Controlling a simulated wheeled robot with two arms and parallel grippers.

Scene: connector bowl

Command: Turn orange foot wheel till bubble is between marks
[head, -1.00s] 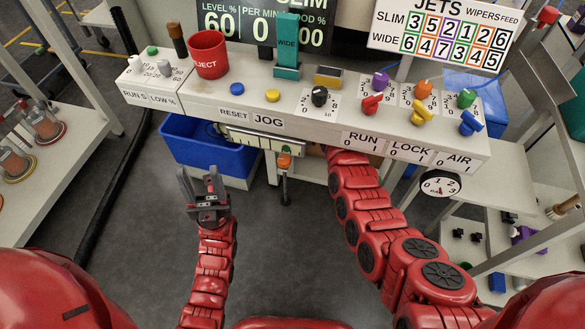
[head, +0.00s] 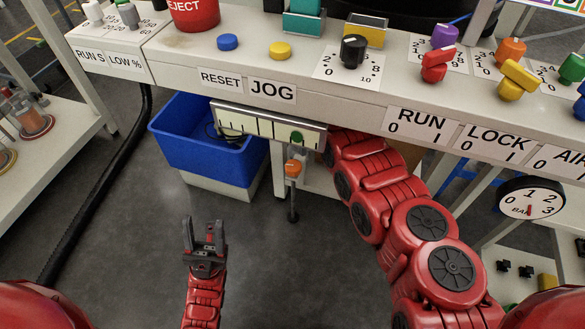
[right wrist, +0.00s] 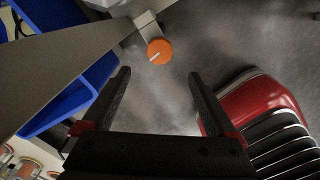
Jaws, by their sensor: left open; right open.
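The orange foot wheel (head: 293,168) sits on a dark post below the bench front. It also shows in the right wrist view (right wrist: 160,51), with a pale line on its face. Above it, a pale level vial (head: 250,124) with black marks is fixed under the bench edge. Its green bubble (head: 297,137) lies toward the right end. My right gripper (right wrist: 158,75) is open and empty, its fingers pointing toward the wheel without touching it; it is hidden in the head view. My left gripper (head: 203,232) is open and empty over the floor, left of the wheel.
A blue bin (head: 205,150) stands under the bench, left of the wheel. The bench front (head: 330,108) with its knobs and buttons runs above. A round gauge (head: 531,197) hangs at the right. The floor between my arms is clear.

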